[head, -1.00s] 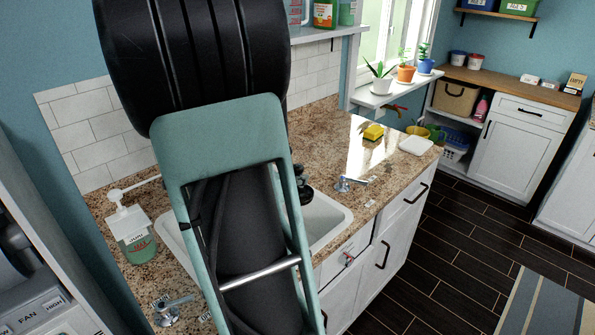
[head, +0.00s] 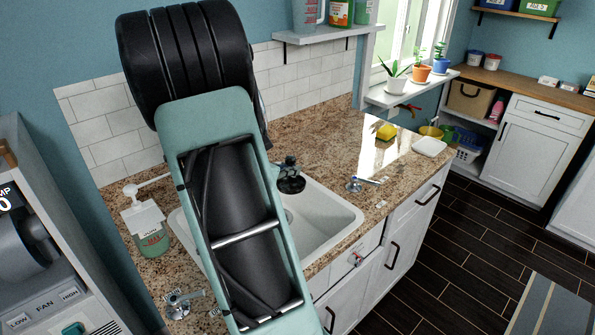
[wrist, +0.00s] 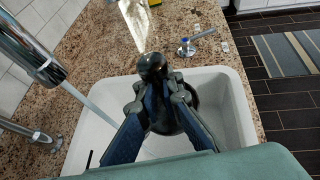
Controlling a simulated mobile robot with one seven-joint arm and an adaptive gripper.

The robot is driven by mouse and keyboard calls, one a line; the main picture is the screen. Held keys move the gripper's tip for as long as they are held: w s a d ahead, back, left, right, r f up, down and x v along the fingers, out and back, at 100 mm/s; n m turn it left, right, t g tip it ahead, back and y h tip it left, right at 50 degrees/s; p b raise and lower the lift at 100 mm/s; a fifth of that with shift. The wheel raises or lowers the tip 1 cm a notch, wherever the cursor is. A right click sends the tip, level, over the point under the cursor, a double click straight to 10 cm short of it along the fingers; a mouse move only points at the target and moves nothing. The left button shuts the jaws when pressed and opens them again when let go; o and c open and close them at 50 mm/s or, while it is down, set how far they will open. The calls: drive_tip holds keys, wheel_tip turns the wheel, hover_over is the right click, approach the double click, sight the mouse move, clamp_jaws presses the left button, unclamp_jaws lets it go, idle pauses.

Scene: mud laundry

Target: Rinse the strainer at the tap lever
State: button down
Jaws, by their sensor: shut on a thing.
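My gripper (wrist: 158,90) is shut on the dark strainer (wrist: 152,66), whose round knob shows between the fingertips in the wrist view. Its dark disc is partly hidden by the fingers. The strainer is over the white sink (wrist: 232,110); it also shows in the head view (head: 291,184) just right of my arm. A chrome spout (wrist: 42,62) is at the left of the wrist view, and a pale stream runs from it toward the sink, left of the strainer. A blue-marked tap lever (head: 362,184) stands right of the sink; another lever (head: 182,304) stands at the left.
A soap bottle (head: 146,228) stands on the granite counter (head: 320,138) left of the sink. Potted plants line the windowsill (head: 402,92). A shelf (head: 325,33) holds bottles above the counter.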

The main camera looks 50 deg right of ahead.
drive_tip(key=w+f, duration=0.1)
drive_tip(key=w, duration=0.5)
drive_tip(key=shift+d, duration=0.45)
drive_tip(key=shift+w+d+f, duration=0.1)
drive_tip(key=shift+d, duration=0.5)
drive_tip(key=shift+a, duration=0.1)
idle(0.3)
drive_tip(key=shift+a, duration=0.5)
drive_tip(key=shift+d, duration=0.2)
drive_tip(key=shift+d, duration=0.45)
drive_tip(key=shift+s, duration=0.2)
